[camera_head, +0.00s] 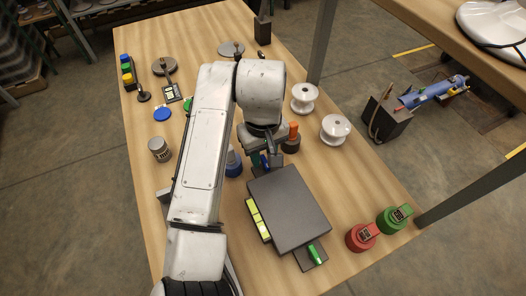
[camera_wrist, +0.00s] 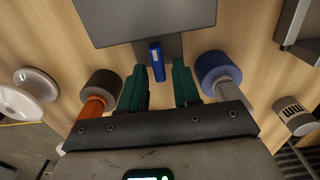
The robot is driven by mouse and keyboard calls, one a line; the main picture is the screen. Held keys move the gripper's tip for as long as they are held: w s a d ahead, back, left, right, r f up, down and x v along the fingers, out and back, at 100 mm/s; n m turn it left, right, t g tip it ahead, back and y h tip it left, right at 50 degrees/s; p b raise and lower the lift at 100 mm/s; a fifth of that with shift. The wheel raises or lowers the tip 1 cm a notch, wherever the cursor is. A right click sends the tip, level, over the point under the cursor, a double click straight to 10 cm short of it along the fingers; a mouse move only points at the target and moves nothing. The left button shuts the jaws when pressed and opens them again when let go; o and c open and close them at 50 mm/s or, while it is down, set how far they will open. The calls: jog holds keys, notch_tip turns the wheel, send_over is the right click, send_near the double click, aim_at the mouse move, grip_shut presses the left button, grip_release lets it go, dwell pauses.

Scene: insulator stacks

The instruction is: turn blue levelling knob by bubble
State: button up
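The blue levelling knob (camera_wrist: 156,62) is an upright flat blue tab on a dark foot at the edge of a dark grey plate (camera_head: 290,208). The plate also shows in the wrist view (camera_wrist: 150,18). My gripper (camera_wrist: 160,70) is open, its two green fingers on either side of the knob in the wrist view, with a gap on each side. In the head view my gripper (camera_head: 263,158) is at the plate's far edge and largely hides the knob. Yellow-green bubble vials (camera_head: 258,219) lie along the plate's left side; the bubbles are too small to read.
A green knob (camera_head: 315,253) is at the plate's near edge. Red (camera_head: 362,237) and green (camera_head: 394,218) round pieces stand to the right. White spools (camera_head: 335,129) stand beyond.

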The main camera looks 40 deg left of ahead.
grip_shut()
jog(key=shift+r+m+p, duration=0.15)
jog(key=shift+m+p, duration=0.15)
jog(key=shift+p, duration=0.15)
jog(key=shift+m+p, duration=0.6)
jog(key=m+p, duration=0.3)
jog(key=shift+w+d+r, duration=0.1)
jog(key=shift+w+d, duration=0.1)
jog(key=m+p, duration=0.2)
jog(key=m, duration=0.1)
jog(key=shift+w+d+m+p, duration=0.1)
jog(key=shift+m+p, duration=0.2)
jog(key=shift+m, duration=0.1)
jog(key=shift+d+f+m+p, duration=0.1)
jog(key=shift+m+p, duration=0.4)
jog(key=shift+m, duration=0.45)
jog(key=shift+d+f+m+p, duration=0.1)
jog(key=shift+m+p, duration=0.4)
jog(key=shift+m, duration=0.45)
